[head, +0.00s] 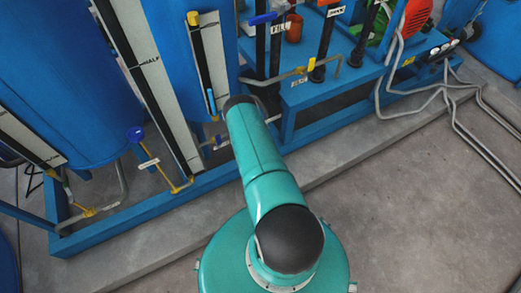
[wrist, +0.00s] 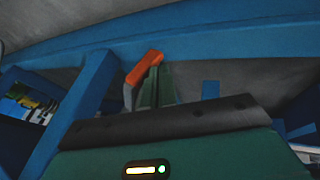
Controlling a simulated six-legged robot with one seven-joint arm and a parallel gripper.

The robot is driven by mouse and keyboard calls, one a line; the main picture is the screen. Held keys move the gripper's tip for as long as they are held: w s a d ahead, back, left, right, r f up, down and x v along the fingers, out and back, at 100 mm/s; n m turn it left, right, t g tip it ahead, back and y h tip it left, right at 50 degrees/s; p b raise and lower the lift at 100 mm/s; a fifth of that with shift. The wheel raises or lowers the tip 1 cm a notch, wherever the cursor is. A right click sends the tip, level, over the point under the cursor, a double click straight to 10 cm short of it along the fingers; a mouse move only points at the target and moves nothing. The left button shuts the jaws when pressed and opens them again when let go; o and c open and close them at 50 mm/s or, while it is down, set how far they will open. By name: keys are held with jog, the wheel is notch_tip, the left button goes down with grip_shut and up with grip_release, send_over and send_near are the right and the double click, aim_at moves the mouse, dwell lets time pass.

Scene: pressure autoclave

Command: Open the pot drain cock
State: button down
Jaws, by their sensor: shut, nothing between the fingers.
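I cannot tell for certain which fitting is the pot drain cock. In the head view, low pipes carry a blue-handled valve (head: 136,135) with a small tag, a yellow fitting (head: 88,212) at lower left, and another small valve (head: 217,140) beside my arm's far end. The tags are too small to read. My gripper (wrist: 148,82) shows in the wrist view as green fingers, shut and empty, in front of a blue beam. An orange piece (wrist: 145,66) sits at their tips; I cannot tell whether it belongs to them. My arm hides the gripper in the head view.
A blue frame rail (head: 130,213) runs along the front of the skid, on a low concrete step. Blue tanks (head: 70,80) with gauge strips stand behind it. Grey hoses (head: 450,100) lie at right. The floor at lower right (head: 430,210) is clear.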

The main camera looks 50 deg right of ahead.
jog(key=shift+s+d+f, duration=0.2)
jog(key=shift+d+f, duration=0.35)
jog(key=shift+s+d+f, duration=0.15)
jog(key=shift+d+f, duration=0.35)
